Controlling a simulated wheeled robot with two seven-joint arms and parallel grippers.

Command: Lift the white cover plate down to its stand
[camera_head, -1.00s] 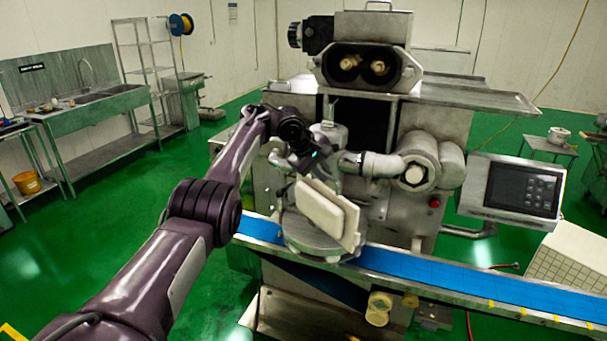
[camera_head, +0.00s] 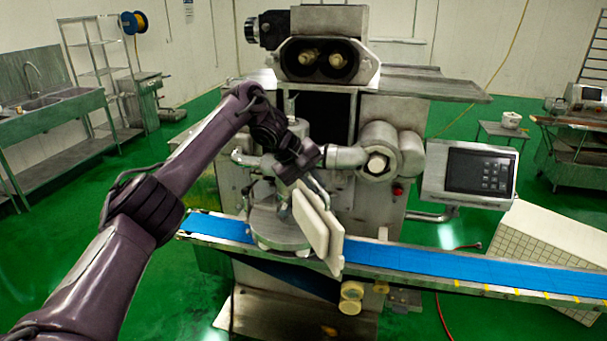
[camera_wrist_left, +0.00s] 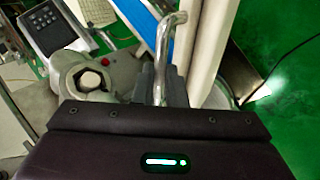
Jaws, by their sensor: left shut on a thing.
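The white cover plate (camera_head: 318,226) hangs steeply tilted in front of the encrusting machine (camera_head: 300,105), above the blue conveyor belt (camera_head: 440,263). My left gripper (camera_head: 300,182) is shut on its bent metal handle, which shows in the left wrist view (camera_wrist_left: 163,50). The plate is seen nearly edge-on in the left wrist view (camera_wrist_left: 208,45). It overlaps the round metal part (camera_head: 275,230) over the belt in the head view; I cannot tell whether they touch. I cannot make out for sure which thing is the stand. My right gripper is not in view.
Metal pipes and a round housing (camera_head: 385,150) stick out just right of my left gripper. A control panel (camera_head: 470,172) stands further right. A white gridded box (camera_head: 545,255) is on the right behind the belt. Green floor (camera_head: 190,280) is free at the front left.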

